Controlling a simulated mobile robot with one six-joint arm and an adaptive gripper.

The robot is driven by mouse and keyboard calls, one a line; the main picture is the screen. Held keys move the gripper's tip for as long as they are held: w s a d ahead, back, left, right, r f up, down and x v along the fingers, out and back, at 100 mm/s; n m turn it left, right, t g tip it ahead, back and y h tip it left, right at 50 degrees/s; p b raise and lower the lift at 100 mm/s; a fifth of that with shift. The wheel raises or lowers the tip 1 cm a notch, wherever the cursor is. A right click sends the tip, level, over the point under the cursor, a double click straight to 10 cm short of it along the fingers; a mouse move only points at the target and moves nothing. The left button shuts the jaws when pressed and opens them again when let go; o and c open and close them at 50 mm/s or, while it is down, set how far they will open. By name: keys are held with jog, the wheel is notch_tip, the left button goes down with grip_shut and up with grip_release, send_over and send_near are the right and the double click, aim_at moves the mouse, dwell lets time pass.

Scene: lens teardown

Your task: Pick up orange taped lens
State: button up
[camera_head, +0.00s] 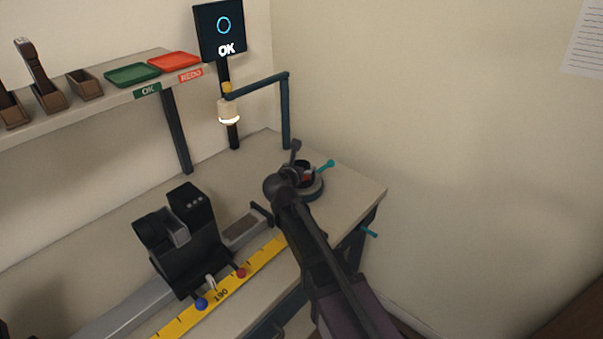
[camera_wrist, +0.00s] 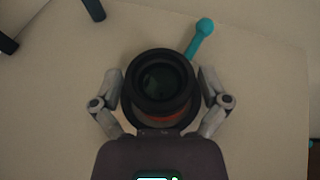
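A dark round lens (camera_wrist: 160,82) with an orange-red band (camera_wrist: 168,118) faces up in the middle of the wrist view. It sits on a dark round base with a teal lever (camera_wrist: 199,40). In the head view, the round base (camera_head: 316,188) stands near the table's right corner, with a bit of red (camera_head: 307,178) showing. My gripper (camera_wrist: 160,80) is over it, with one finger on each side of the lens. The fingers are spread wide, and a narrow gap seems to show beside the lens. In the head view my arm partly hides the lens.
A lamp post with a screen reading OK (camera_head: 220,30) and a bent arm (camera_head: 286,110) stands behind the base. A black machine (camera_head: 185,240) and a yellow strip (camera_head: 262,255) are to the left. A shelf holds a green tray (camera_head: 132,74) and a red tray (camera_head: 174,61).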

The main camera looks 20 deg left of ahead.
aim_at(301, 165)
jog(key=c, duration=0.8)
jog(key=shift+r, duration=0.15)
notch_tip(301, 165, up, 3)
jog(key=p, duration=0.3)
jog(key=s+d+r+p, duration=0.1)
jog(key=s+d, duration=0.1)
jog(key=s, duration=0.5)
jog(key=s+d+p, duration=0.1)
jog(key=s+d, duration=0.1)
jog(key=s, duration=0.6)
jog(key=shift+s+r, duration=0.2)
jog(key=shift+r, duration=0.15)
jog(key=shift+d, duration=0.1)
